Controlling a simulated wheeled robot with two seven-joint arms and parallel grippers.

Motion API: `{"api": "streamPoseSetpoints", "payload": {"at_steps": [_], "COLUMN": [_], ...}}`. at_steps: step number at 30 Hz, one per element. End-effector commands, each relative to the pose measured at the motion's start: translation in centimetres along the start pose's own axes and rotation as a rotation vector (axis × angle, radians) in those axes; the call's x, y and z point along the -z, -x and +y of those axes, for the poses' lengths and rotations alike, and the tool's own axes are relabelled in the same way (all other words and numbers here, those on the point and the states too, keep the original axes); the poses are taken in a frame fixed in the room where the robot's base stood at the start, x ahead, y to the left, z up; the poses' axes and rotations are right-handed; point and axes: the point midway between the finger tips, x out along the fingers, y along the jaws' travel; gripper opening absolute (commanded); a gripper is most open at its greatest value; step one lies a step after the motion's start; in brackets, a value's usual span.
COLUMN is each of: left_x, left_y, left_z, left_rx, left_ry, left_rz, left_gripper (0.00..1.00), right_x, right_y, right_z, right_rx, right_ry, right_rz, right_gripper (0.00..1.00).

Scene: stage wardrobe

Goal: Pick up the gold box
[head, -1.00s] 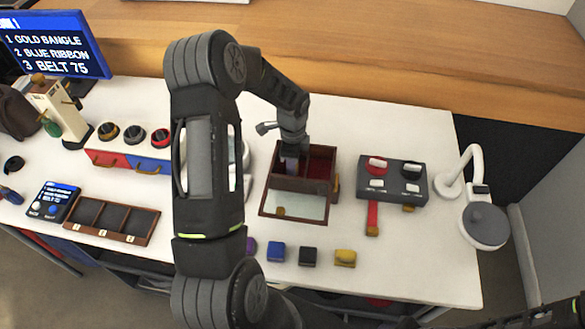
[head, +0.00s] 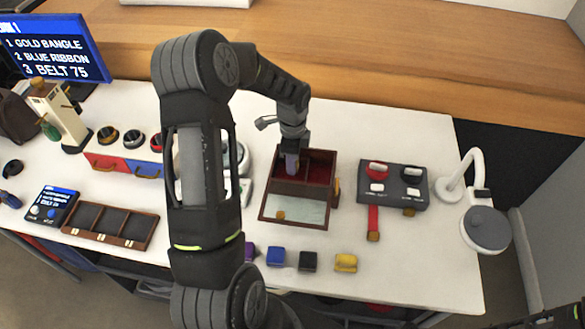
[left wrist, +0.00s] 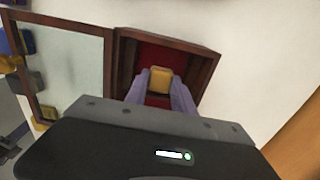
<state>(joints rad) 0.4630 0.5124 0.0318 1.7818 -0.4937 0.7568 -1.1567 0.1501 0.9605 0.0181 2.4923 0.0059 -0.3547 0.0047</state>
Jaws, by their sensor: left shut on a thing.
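The gold box (left wrist: 160,79) shows in the left wrist view, between the two fingers of my left gripper (left wrist: 161,90). The gripper is shut on it, inside a wooden case (left wrist: 207,62) with a red lining. In the head view my left gripper (head: 291,164) reaches down into the left part of the open wooden case (head: 333,170); the gold box is hidden there. The case's glazed lid (head: 296,209) lies open toward the front.
Blue (head: 276,256), black (head: 308,261) and yellow (head: 345,262) small blocks stand in front of the case. A grey control box (head: 393,185), a red strap (head: 373,222) and a white lamp (head: 486,228) are to the right. A compartment tray (head: 110,224) lies left.

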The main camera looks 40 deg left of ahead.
Motion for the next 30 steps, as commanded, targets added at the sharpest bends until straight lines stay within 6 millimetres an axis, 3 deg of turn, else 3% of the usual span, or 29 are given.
{"api": "streamPoseSetpoints", "payload": {"at_steps": [6, 12, 30], "left_x": [0.0, 0.0, 0.0], "left_y": [4.3, 6.5, 6.7], "left_z": [-0.1, 0.0, 0.0], "left_rx": [0.005, 0.002, 0.0], "left_ry": [0.001, -0.001, 0.0], "left_rz": [0.001, 0.0, 0.0], "left_gripper": [0.0, 0.0, 0.0], "right_x": [0.1, 0.1, 0.1], "right_y": [-0.8, -1.0, -1.0], "right_z": [0.2, 0.3, 0.3], "right_rx": [0.003, 0.004, 0.004], "right_ry": [0.002, 0.003, 0.002], "right_rz": [0.002, 0.003, 0.003], "right_gripper": [0.36, 0.36, 0.36]}}
